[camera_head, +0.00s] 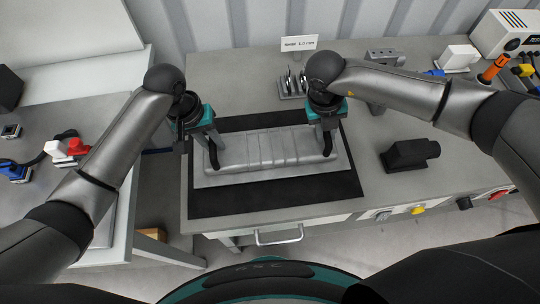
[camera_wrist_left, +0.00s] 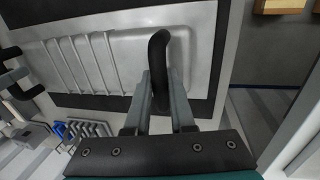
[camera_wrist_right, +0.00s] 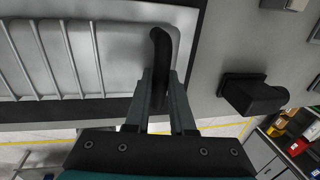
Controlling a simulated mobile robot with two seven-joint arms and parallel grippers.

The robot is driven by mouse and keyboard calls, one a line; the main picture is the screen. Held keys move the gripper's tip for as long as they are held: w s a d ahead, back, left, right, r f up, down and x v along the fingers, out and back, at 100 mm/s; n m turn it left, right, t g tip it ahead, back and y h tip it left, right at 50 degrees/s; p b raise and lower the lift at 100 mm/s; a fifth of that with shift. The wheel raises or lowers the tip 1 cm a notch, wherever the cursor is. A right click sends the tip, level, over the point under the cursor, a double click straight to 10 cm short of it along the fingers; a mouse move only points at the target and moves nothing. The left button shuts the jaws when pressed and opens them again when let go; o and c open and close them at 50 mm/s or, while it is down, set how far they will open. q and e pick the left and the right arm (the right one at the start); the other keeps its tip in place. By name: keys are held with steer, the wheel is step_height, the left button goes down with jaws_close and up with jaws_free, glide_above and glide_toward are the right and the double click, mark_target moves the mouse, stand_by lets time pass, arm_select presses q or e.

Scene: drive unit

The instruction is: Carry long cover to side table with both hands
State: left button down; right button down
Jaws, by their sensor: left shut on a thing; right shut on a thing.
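The long cover (camera_head: 268,150) is a silver ribbed metal plate with a black handle at each end. It lies over the black mat (camera_head: 270,202) on the workbench; I cannot tell whether it touches the mat. My left gripper (camera_head: 212,150) is shut on the cover's left handle (camera_wrist_left: 158,52). My right gripper (camera_head: 326,136) is shut on its right handle (camera_wrist_right: 160,55). The cover also shows in the left wrist view (camera_wrist_left: 120,65) and the right wrist view (camera_wrist_right: 90,60). The side table (camera_head: 100,215) appears to be the grey table at the left.
Red and blue parts (camera_head: 72,148) lie on the left table. A gap separates it from the workbench. A black device (camera_head: 408,155) stands right of the mat. A label sign (camera_head: 299,43) and small tools (camera_head: 292,83) stand behind the cover. An orange tool (camera_head: 495,67) is at the right.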

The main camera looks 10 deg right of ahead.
arm_select(q)
steer(key=shift+f+b, duration=0.65)
steer(key=shift+f, duration=0.05)
arm_select(e)
steer(key=shift+f, duration=0.7)
arm_select(q)
steer(key=c, duration=0.8)
jaws_free()
arm_select(e)
steer(key=c, duration=0.8)
jaws_free()
arm_select(q)
steer(key=shift+o, duration=0.2)
arm_select(e)
steer(key=shift+o, duration=0.2)
arm_select(q)
steer(key=shift+r, duration=0.1)
arm_select(e)
steer(key=shift+r, duration=0.3)
arm_select(q)
step_height(320, 180, up, 12)
steer(key=a, duration=0.2)
steer(key=shift+a+f, duration=0.2)
arm_select(e)
step_height(320, 180, up, 11)
steer(key=a, duration=0.2)
steer(key=shift+a+r, duration=0.15)
steer(key=shift+a, duration=0.05)
steer(key=shift+s, duration=0.1)
